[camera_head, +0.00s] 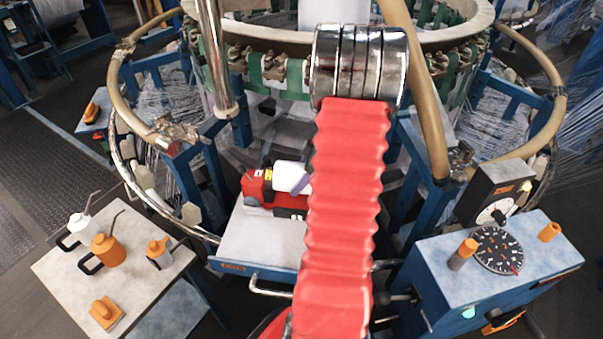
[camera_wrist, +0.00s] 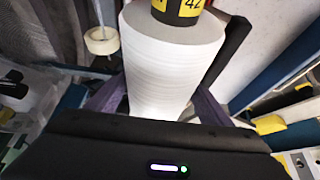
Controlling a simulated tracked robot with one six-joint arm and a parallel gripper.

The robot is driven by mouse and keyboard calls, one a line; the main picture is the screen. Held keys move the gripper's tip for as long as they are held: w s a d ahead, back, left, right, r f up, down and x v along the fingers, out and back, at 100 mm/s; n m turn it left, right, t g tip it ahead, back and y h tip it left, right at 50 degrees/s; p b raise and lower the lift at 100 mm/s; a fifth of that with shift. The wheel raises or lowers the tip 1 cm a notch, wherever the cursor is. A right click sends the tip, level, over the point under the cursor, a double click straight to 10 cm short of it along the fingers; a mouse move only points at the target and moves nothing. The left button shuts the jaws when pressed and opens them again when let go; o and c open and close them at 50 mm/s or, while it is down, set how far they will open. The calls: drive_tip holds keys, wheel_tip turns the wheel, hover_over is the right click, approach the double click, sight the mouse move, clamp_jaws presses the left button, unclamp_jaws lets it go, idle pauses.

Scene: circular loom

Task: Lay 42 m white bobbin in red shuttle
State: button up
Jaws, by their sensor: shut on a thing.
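The white bobbin (camera_wrist: 172,65) fills the middle of the wrist view, with a black core end and a yellow label reading 42. My gripper (camera_wrist: 158,98) has its purple fingers on both sides of it and is shut on it. In the head view the white bobbin (camera_head: 290,177) lies sideways, its yellow-marked end to the left. The red shuttle (camera_head: 254,188) is on the grey shelf at the loom's front. The bobbin overlaps the shuttle in this view; whether they touch I cannot tell. My red arm sleeve hides the shuttle's right part and most of my gripper.
The grey shelf (camera_head: 262,240) has a handle at its front. A side table (camera_head: 150,290) at left carries bottles and orange tools. A blue control box (camera_head: 480,290) with a dial stands at right. The loom's ring (camera_head: 285,35) and tan hoses rise behind.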

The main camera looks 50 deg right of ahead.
drive_tip(key=shift+f, duration=0.85)
drive_tip(key=shift+s+f, duration=0.1)
drive_tip(key=shift+f, duration=0.75)
